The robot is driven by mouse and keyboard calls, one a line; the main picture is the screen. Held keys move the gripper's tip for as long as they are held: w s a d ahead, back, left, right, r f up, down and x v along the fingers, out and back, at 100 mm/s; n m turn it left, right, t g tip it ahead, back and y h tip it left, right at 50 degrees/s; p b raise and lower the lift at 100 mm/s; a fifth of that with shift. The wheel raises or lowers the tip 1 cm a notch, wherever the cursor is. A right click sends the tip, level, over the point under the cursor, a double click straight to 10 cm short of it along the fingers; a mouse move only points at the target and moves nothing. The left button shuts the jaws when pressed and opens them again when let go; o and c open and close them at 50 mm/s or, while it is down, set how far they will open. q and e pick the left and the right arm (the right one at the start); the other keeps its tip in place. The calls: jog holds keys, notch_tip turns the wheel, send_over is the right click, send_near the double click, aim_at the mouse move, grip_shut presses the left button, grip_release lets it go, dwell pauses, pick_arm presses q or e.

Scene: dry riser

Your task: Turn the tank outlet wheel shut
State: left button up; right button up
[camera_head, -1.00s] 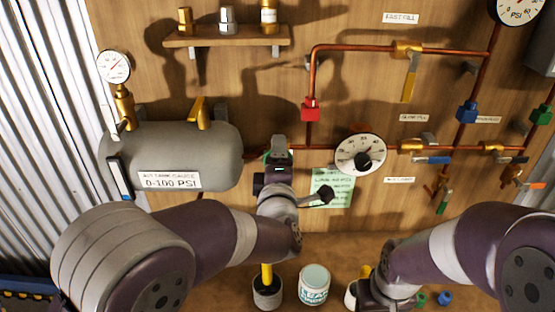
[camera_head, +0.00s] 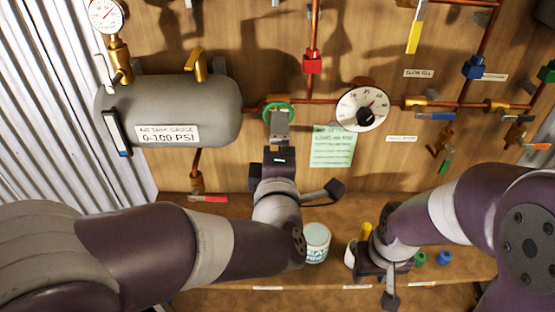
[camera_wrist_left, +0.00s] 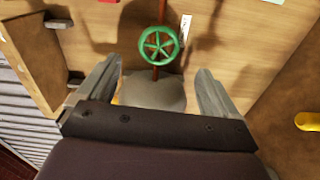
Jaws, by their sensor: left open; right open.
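The tank outlet wheel (camera_head: 278,108) is a green handwheel on the copper pipe just right of the grey tank (camera_head: 168,104). In the left wrist view the five-spoked wheel (camera_wrist_left: 158,45) shows whole, just beyond and between the fingertips. My left gripper (camera_head: 279,130) points up at the wheel from below in the head view and covers its lower part. Its two fingers stand wide apart in the wrist view (camera_wrist_left: 160,72), with nothing between them. Contact with the wheel does not show. My right gripper (camera_head: 388,283) hangs low at the right, pointing down, away from the wheel.
A dial gauge (camera_head: 362,108) and a green note (camera_head: 332,146) are right of the wheel. A red-handled valve (camera_head: 207,198) hangs below the tank. A white can (camera_head: 316,242) stands on the wooden shelf (camera_head: 230,212) below. Other coloured valves are at the right.

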pick_arm(q)
jog(key=shift+s, duration=1.65)
